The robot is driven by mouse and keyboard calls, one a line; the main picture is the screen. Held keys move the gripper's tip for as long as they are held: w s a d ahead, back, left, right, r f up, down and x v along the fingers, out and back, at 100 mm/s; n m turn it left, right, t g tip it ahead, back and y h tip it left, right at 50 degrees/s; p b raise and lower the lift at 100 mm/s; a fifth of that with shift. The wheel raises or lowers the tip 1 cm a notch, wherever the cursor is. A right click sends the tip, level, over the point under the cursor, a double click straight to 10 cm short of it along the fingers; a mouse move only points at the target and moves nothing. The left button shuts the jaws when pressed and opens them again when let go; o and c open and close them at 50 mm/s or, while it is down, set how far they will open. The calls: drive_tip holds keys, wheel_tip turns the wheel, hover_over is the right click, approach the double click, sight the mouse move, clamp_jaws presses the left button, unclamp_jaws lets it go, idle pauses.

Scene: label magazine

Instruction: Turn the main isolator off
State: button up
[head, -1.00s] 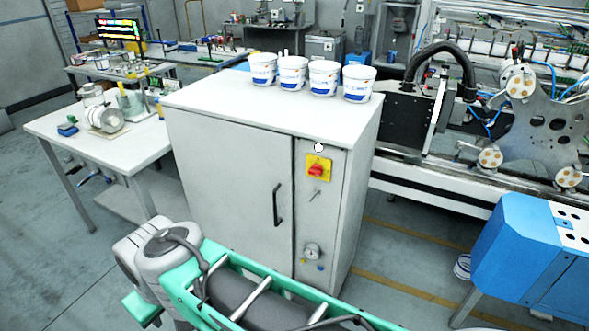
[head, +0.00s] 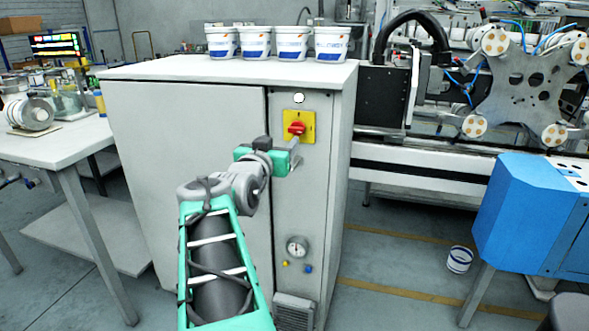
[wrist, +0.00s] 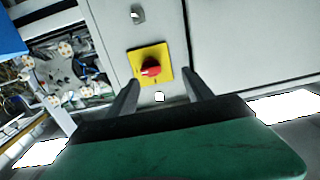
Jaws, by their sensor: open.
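The main isolator is a red rotary knob (head: 296,128) on a yellow square plate (head: 309,121), high on the narrow right panel of a grey cabinet (head: 185,170). My gripper (head: 298,146) is in front of that panel, close to the knob's lower edge in the head view. In the wrist view the red knob (wrist: 151,67) shows ahead, between and beyond the two dark fingers of my gripper (wrist: 160,90). The fingers are apart with nothing between them. I cannot tell the exact gap to the knob. The cabinet's door handle is hidden behind my arm.
A white round button or lamp (head: 299,98) sits just above the plate. A gauge (head: 297,246) is lower on the panel. Several white tubs (head: 256,43) stand on the cabinet top. A blue machine (head: 530,215) stands right, a white table (head: 50,145) left.

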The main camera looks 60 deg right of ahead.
sight(295, 130)
drive_tip(key=shift+g+h, duration=0.3)
drive_tip(key=shift+h, duration=0.1)
drive_tip(key=d, duration=0.8)
drive_tip(key=shift+s+d+r, duration=0.15)
drive_tip(key=shift+d+r, duration=0.1)
drive_tip(key=shift+d, duration=0.1)
clamp_jaws()
